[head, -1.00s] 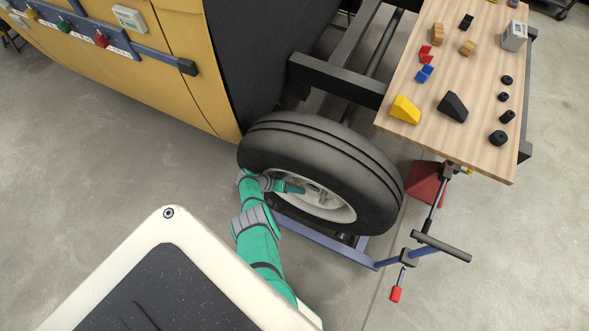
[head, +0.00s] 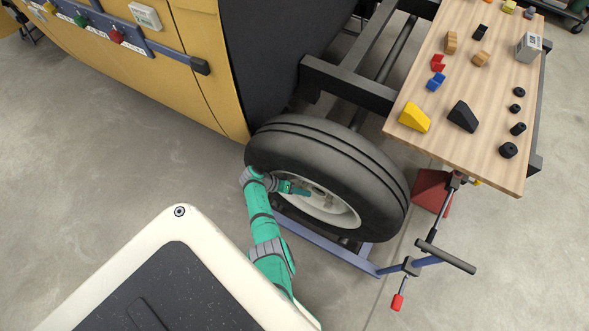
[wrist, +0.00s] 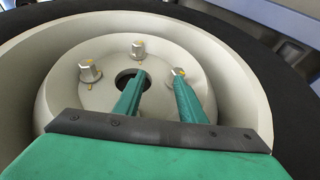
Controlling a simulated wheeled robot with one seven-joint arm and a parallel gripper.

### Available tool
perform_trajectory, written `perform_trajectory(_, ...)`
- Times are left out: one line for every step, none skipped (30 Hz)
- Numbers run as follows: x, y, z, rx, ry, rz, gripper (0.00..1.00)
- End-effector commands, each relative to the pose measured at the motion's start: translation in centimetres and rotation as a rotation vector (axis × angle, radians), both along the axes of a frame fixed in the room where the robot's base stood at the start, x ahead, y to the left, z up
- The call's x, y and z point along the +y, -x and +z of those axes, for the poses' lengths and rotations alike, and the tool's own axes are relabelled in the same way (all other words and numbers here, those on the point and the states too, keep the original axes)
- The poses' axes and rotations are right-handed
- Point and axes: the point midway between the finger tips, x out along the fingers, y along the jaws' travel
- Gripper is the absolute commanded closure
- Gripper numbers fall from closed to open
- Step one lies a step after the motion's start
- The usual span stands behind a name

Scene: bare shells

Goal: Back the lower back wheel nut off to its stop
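The wheel (head: 330,165) is a black tyre with a cream rim (head: 335,212), low beside the yellow vehicle. Its rim also shows in the wrist view (wrist: 60,60). Three grey nuts with yellow marks show there: left (wrist: 89,71), top (wrist: 138,49) and right (wrist: 179,72). I cannot tell which is the lower back one. My green gripper (head: 306,192) reaches into the rim. In the wrist view my gripper (wrist: 160,76) has its fingers apart with nothing between them. The left finger lies over the dark hub hole (wrist: 122,77); the right fingertip is at the right nut, contact unclear.
A wooden table (head: 440,130) with blocks and black knobs stands right of the wheel. A blue stand (head: 320,245) lies under the wheel, near a jack-like handle (head: 445,257). The yellow body panel (head: 200,90) is at left. Floor is open at lower right.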

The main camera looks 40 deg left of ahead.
Motion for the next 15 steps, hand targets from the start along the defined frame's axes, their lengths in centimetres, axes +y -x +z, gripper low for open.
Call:
perform_trajectory(-0.2, 0.3, 0.3, -0.001, -0.002, -0.002, 0.63)
perform_trajectory(-0.3, 0.5, 0.6, 0.000, -0.003, -0.001, 0.63)
perform_trajectory(-0.4, 0.7, 0.9, 0.000, -0.004, -0.001, 0.63)
perform_trajectory(-0.5, 0.8, 1.1, 0.000, -0.004, -0.001, 0.63)
perform_trajectory(-0.6, 1.1, 1.3, 0.000, -0.003, -0.001, 0.63)
perform_trajectory(-0.7, 1.3, 1.7, 0.000, -0.003, 0.001, 0.63)
perform_trajectory(-0.8, 1.5, 1.9, 0.001, -0.004, 0.001, 0.63)
perform_trajectory(-1.0, 1.7, 2.2, 0.000, -0.004, -0.001, 0.63)
perform_trajectory(-1.2, 1.9, 2.5, 0.000, -0.004, -0.001, 0.63)
perform_trajectory(-1.3, 2.1, 2.8, 0.001, -0.004, 0.000, 0.63)
perform_trajectory(-1.4, 2.3, 3.1, 0.002, -0.004, -0.001, 0.63)
perform_trajectory(-1.6, 2.6, 3.5, 0.001, -0.003, -0.001, 0.63)
perform_trajectory(-1.7, 2.8, 3.8, 0.000, -0.005, -0.001, 0.63)
perform_trajectory(-1.9, 3.0, 4.1, 0.000, -0.004, -0.001, 0.63)
perform_trajectory(-2.1, 3.3, 4.5, 0.000, -0.004, -0.001, 0.63)
